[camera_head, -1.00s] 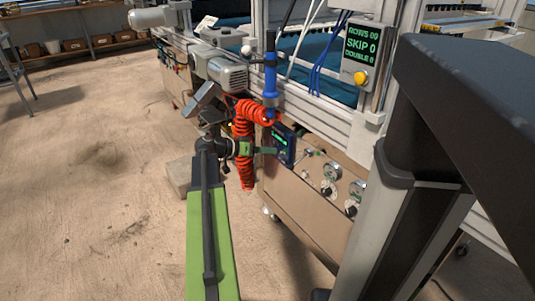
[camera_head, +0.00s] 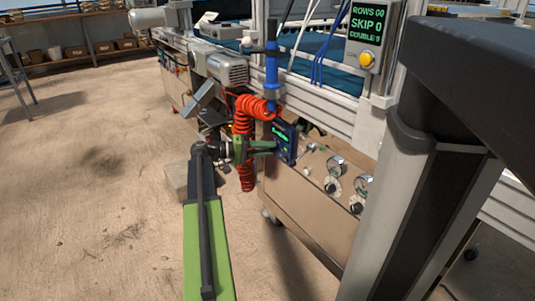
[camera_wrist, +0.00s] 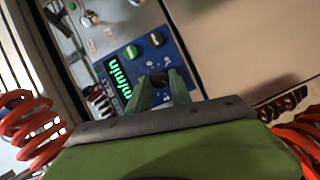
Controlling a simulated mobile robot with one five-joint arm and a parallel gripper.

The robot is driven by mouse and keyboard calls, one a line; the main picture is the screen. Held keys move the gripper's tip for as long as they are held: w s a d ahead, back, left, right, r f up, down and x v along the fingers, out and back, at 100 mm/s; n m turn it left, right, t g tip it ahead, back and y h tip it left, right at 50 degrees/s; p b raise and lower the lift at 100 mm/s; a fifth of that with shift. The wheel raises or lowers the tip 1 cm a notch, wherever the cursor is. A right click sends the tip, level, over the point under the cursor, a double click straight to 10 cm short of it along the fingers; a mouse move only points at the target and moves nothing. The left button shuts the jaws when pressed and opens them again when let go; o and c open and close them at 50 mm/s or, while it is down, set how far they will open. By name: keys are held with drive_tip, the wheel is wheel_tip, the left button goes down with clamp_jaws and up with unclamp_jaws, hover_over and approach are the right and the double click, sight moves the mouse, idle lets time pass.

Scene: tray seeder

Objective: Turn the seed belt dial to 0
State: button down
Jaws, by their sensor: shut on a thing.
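A dark blue control panel (camera_head: 283,142) with a green-lit display sits on the front of the tan machine cabinet. In the wrist view the panel (camera_wrist: 138,58) looks tilted; its display shows green characters, with "m/min" partly readable. A small dark dial (camera_wrist: 159,79) stands on the panel's lower part, between my green fingertips. My gripper (camera_head: 270,147) reaches the panel from the left and is shut on this dial; it also fills the lower wrist view (camera_wrist: 160,92). The fingers hide much of the dial, and I cannot read its setting.
Coiled red hoses (camera_head: 243,125) hang just left of the panel, close behind my gripper. Gauges (camera_head: 335,165) and black knobs (camera_head: 331,186) sit to the panel's right. A readout box (camera_head: 363,35) is above. The floor at left is open.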

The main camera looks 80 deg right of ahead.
drive_tip(key=shift+n+b, duration=0.3)
drive_tip(key=shift+n, duration=0.2)
drive_tip(key=c, duration=1.2)
unclamp_jaws()
drive_tip(key=shift+o, duration=0.2)
drive_tip(key=f+p+v, duration=0.1)
drive_tip(key=v, duration=1.6)
drive_tip(key=shift+w, duration=0.25)
drive_tip(key=shift+r, duration=0.15)
